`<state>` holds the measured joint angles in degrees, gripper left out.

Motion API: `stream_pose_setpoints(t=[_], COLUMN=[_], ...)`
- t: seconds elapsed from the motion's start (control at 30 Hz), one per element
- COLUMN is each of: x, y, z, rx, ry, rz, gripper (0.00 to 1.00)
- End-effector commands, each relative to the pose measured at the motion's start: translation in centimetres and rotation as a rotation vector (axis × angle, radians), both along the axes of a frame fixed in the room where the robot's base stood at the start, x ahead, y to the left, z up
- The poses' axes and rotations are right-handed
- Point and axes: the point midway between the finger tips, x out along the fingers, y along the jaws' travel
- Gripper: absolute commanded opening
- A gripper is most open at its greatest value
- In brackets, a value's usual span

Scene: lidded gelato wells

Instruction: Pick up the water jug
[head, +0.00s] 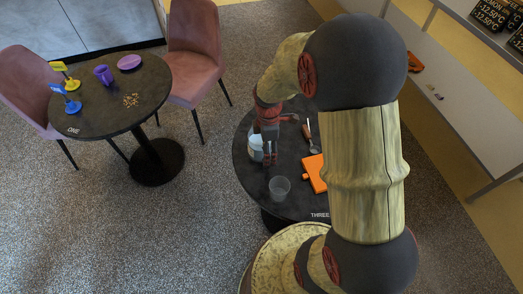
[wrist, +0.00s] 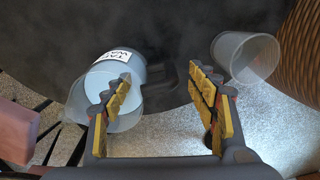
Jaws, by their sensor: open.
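The water jug (wrist: 118,68) is translucent, with a white label on its side. It fills the upper left of the wrist view and looks tilted there. In the head view the jug (head: 256,149) stands on the round dark table, left of my gripper. My gripper (wrist: 162,85) is open, with nothing between its fingers. Its left finger covers part of the jug; I cannot tell whether they touch. In the head view my gripper (head: 270,153) is low over the table, close beside the jug.
The round table (head: 245,183) also holds a clear cup (head: 279,188), an orange board (head: 312,172) and some utensils. The cup (wrist: 245,57) is right of my fingers in the wrist view. Another round table (head: 95,121) with small items and pink chairs (head: 193,50) stands left.

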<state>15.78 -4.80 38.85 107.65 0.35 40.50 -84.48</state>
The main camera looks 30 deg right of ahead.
Motion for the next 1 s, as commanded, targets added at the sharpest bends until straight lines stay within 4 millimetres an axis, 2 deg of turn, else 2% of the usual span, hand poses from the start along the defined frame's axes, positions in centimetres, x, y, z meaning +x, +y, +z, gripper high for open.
stream_pose_setpoints(t=[0.3, 0.4, 0.63, 1.0], x=[-0.2, -0.2, -0.2, -0.2], y=[0.1, 0.1, 0.1, 0.1], z=[-4.7, -5.5, -5.5, -5.5], rx=[0.001, 0.0, 0.0, 0.0], ry=[0.003, 0.001, 0.0, 0.0], rz=[0.0, 0.0, 0.0, 0.0], gripper=[0.59, 0.59, 0.59, 0.38])
